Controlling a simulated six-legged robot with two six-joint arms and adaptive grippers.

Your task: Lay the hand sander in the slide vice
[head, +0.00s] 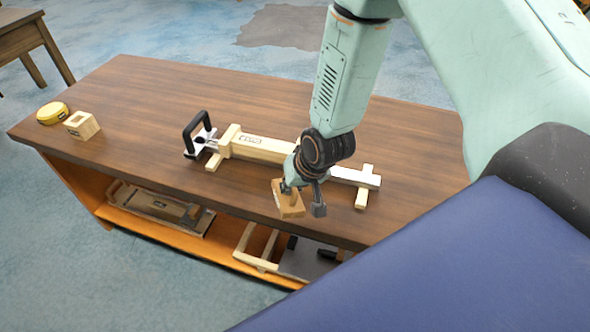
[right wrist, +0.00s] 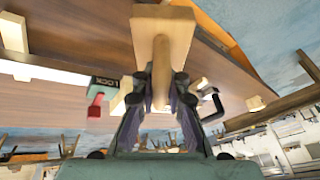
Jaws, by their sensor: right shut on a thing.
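The hand sander is a light wooden block (head: 288,205) with a round wooden handle. My right gripper (head: 302,192) is shut on the handle and holds the sander at the front side of the bench top. In the right wrist view the handle (right wrist: 161,75) is between the fingers and the block (right wrist: 162,25) is beyond them. What looks like the slide vice is a long pale wooden beam (head: 258,148) on crosspieces, with a black handle (head: 193,131) at its left end. My right wrist hides part of the beam. My left gripper is not in view.
The brown bench (head: 140,95) has a yellow round tin (head: 53,112) and a small hollow wooden block (head: 81,125) at its left end. The shelf below holds a wooden tool (head: 155,207) and a pale wooden frame (head: 256,250). The bench top's back left is clear.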

